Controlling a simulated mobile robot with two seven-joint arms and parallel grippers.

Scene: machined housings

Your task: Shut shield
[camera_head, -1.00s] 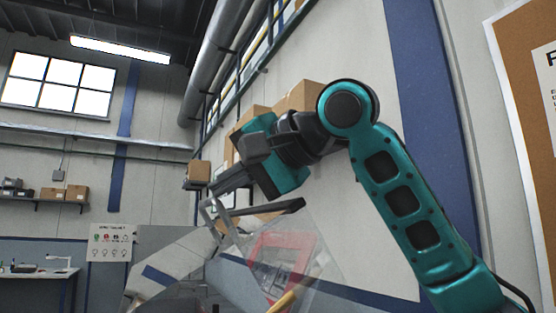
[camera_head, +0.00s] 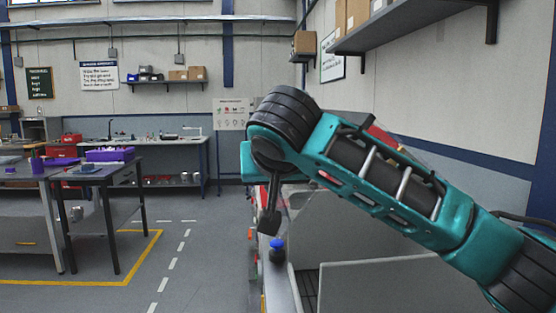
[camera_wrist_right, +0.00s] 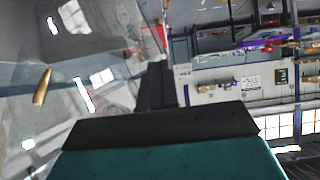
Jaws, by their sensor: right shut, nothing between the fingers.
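My right arm comes in from the right in the head view. Its gripper (camera_head: 268,222) hangs at the arm's end, with a dark finger pointing down above a blue-topped knob. In the right wrist view the dark fingers (camera_wrist_right: 155,85) are together and hold nothing. A glossy, see-through surface with bright reflections, probably the shield (camera_wrist_right: 75,60), fills the left of the wrist view beside the fingers. I cannot tell whether they touch it. The shield cannot be made out in the head view, where my arm covers much of the machine. My left gripper is not in view.
A pale grey machine housing (camera_head: 390,283) stands below my right arm, with the blue knob (camera_head: 277,244) at its left edge. A dark workbench (camera_head: 95,173) stands at the left, and a shelf (camera_head: 410,22) juts from the right wall. The floor between is clear.

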